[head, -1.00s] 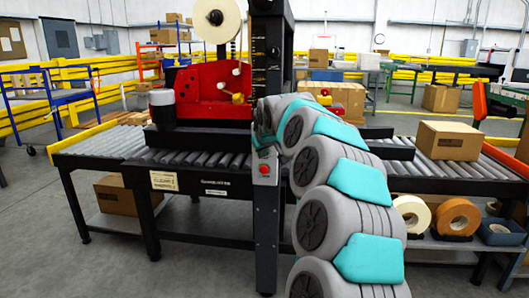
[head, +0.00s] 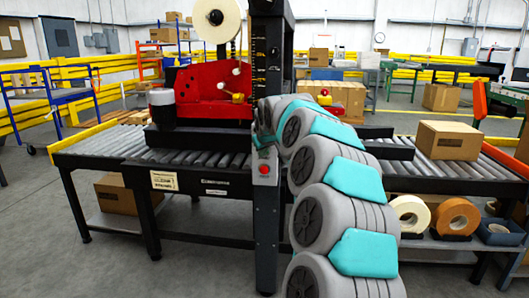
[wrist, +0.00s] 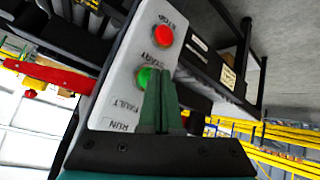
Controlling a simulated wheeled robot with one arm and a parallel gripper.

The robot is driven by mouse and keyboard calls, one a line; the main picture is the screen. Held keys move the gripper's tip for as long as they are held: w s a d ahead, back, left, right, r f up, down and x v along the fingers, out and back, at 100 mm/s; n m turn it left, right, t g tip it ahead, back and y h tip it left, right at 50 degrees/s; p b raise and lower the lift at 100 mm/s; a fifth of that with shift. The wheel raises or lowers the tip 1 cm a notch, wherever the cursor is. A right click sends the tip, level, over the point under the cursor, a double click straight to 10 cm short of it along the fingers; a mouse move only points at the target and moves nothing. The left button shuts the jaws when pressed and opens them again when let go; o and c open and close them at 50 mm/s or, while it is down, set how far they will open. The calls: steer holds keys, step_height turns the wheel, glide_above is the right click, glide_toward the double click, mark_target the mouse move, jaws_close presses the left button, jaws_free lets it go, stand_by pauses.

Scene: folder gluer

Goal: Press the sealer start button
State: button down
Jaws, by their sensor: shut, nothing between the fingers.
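The light grey control panel (wrist: 122,85) fills the middle of the wrist view, tilted. It carries a green button (wrist: 146,77) beside the word START and a red button (wrist: 163,36) farther up. In the head view the red button (head: 264,169) shows on the front of the dark post; the green one is not visible there. My gripper (wrist: 161,72) is shut and empty. Its fingertips overlap the right edge of the green button in the wrist view; whether they touch it I cannot tell. My arm hides the gripper in the head view.
The dark upright post (head: 267,235) stands before the roller conveyor (head: 105,147). The red sealer head (head: 213,92) is behind it. A carton (head: 448,140) sits on the conveyor at right, tape rolls (head: 455,216) below. Open floor lies at the front left.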

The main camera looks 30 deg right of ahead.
steer(key=shift+w+d, duration=0.15)
steer(key=shift+w, duration=0.05)
stand_by(0.3)
steer(key=shift+s, duration=0.1)
steer(key=shift+s+a+b, duration=0.4)
steer(key=shift+s, duration=0.05)
steer(key=shift+s+a+f, duration=0.1)
steer(key=shift+s, duration=0.05)
steer(key=shift+s+a+b, duration=0.55)
steer(key=shift+s+b, duration=0.1)
steer(key=shift+s, duration=0.15)
steer(key=shift+s+a+b, duration=0.5)
steer(key=shift+s+b, duration=0.15)
steer(key=shift+s, duration=0.15)
steer(key=shift+s+a+b, duration=0.55)
steer(key=shift+s+b, duration=0.1)
steer(key=shift+s, duration=0.15)
